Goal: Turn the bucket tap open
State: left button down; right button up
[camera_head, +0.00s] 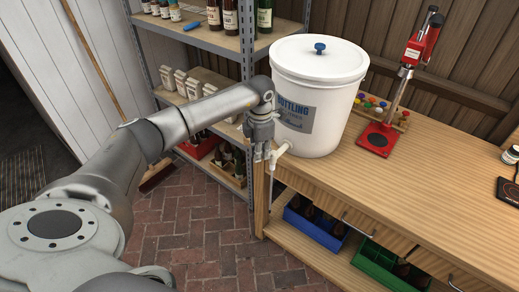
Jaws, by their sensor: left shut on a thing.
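The white bottling bucket (320,75) stands upright on the left end of the wooden bench, with its lid on and a blue knob on top. Its white tap (281,151) sticks out low on the bucket's left side, with a thin tube hanging below it past the bench edge. My left gripper (262,154) points down beside the bucket, at the tap. It is shut on the tap's handle, which the fingers mostly hide. I cannot tell the handle's angle. My right gripper does not show.
A red bench capper (378,138) stands right of the bucket on the wooden bench (440,160). A rack of coloured caps (385,108) is behind it. Blue (313,232) and green (378,268) crates sit below. A metal shelf (222,40) with bottles stands behind my left arm.

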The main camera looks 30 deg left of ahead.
pick_arm(q)
jog(key=shift+s+d+n, duration=0.15)
jog(key=shift+d+n, duration=0.15)
jog(key=shift+n, duration=0.55)
jog(key=shift+s+d+n, duration=0.1)
jog(key=shift+d+n, duration=0.2)
jog(key=shift+n, duration=0.55)
jog(key=c, duration=1.5)
grip_release()
notch_tip(320, 180, up, 12)
jog(key=shift+r, duration=0.1)
